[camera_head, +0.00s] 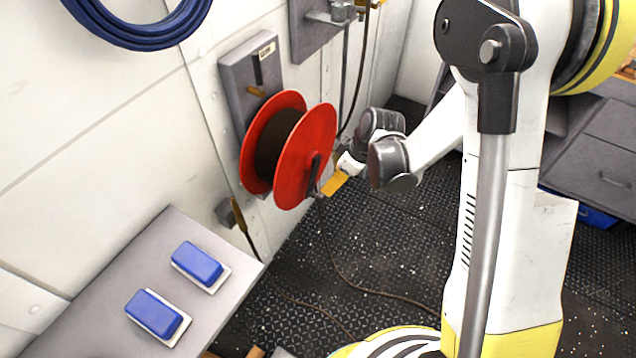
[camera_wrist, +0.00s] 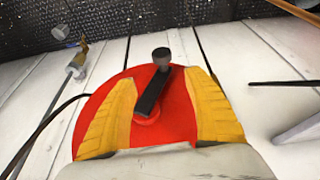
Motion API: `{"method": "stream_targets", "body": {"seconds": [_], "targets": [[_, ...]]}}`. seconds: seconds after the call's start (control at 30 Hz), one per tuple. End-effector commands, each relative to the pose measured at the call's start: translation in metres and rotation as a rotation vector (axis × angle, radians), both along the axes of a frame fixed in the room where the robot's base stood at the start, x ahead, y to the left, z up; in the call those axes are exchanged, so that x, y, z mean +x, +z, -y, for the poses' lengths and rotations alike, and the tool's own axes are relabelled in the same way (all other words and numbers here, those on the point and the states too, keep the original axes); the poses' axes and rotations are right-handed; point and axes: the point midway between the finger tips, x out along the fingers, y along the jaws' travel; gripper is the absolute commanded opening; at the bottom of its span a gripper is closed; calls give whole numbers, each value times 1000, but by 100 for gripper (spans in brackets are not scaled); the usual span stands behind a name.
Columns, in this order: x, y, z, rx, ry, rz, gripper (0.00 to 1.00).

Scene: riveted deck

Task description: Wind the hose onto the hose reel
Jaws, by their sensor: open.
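The red hose reel (camera_head: 305,155) is mounted on a grey wall plate, with dark hose wound on its drum (camera_head: 275,145). A dark crank with a knob sits on the reel's near face; in the wrist view the crank arm (camera_wrist: 152,92) and its knob (camera_wrist: 161,55) show between my fingers. My gripper (camera_head: 335,184) has yellow fingers and is in front of the reel's lower right side, close to the crank. In the wrist view my gripper (camera_wrist: 165,105) is open, its fingers on either side of the crank. A dark hose (camera_head: 345,275) runs loose along the floor.
A grey bench (camera_head: 90,270) with two blue-topped blocks (camera_head: 155,313) stands at lower left. A blue hose coil (camera_head: 140,25) hangs on the wall. A wall fitting (camera_head: 335,14) with pipes is above and right of the reel. Grey drawers (camera_head: 605,165) stand at right.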

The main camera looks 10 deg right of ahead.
Motion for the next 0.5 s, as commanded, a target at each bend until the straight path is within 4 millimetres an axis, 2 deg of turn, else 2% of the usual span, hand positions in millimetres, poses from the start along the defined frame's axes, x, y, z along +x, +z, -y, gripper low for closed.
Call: {"method": "stream_targets", "body": {"seconds": [0.07,0.37,0.5], "targets": [[1,-16,-2,2,35,-2,60],[7,-51,-12,3,63,-4,60],[14,-79,-21,3,62,-4,60]]}}
